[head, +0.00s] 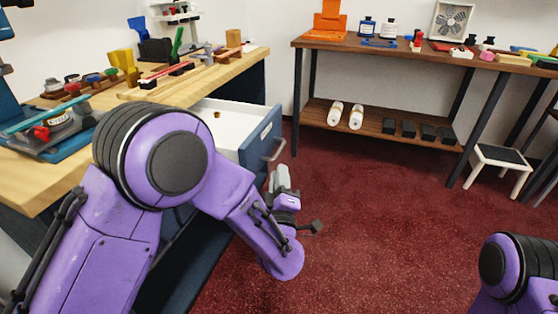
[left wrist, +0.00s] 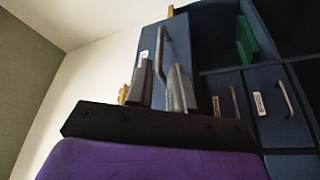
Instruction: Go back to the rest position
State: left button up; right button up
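My left gripper (head: 281,178) is in front of the pulled-out drawer (head: 257,143), just below its metal handle (head: 277,149) in the head view. In the left wrist view the two grey fingers of the left gripper (left wrist: 163,88) stand apart with nothing held between them. The drawer handle (left wrist: 160,55) shows behind the gap between the fingers and looks clear of them. My right arm shows only as a purple link at the lower right of the head view; its gripper is out of view.
The wooden counter (head: 235,68) at the left carries swatch tools and a blue device. A small item lies in the open drawer. A dark shelf table (head: 395,52) stands at the back, with a step stool (head: 500,160) at right. The red floor (head: 365,210) between is clear.

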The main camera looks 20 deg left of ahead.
pick_arm(q)
jog(key=shift+s+d+f, duration=0.15)
jog(key=shift+s+f, duration=0.05)
jog(key=shift+s, duration=0.45)
jog(key=s+a+f+m+g+h, duration=0.1)
jog(key=s+a+f+m+g, duration=0.25)
jog(key=f, duration=0.45)
jog(key=s+a+f+m+g+h, duration=0.1)
jog(key=s+a+f+m+g, duration=0.15)
jog(key=s+f, duration=0.4)
jog(key=s+a+f+m+g+h, duration=0.2)
jog(key=f+g, duration=0.1)
jog(key=f, duration=0.6)
jog(key=s+a+f+g+y, duration=0.1)
jog(key=s+a+f+g, duration=0.35)
jog(key=s, duration=0.65)
jog(key=s+a+f+g+y, duration=0.1)
jog(key=s+a+f+g, duration=0.25)
jog(key=s+f, duration=0.45)
jog(key=s+r+p, duration=0.3)
jog(key=r+p, duration=1.5)
jog(key=r, duration=0.2)
jog(key=shift+a+r+t+p, duration=0.2)
jog(key=shift+a+t+p, duration=0.1)
jog(key=shift+a+p, duration=0.1)
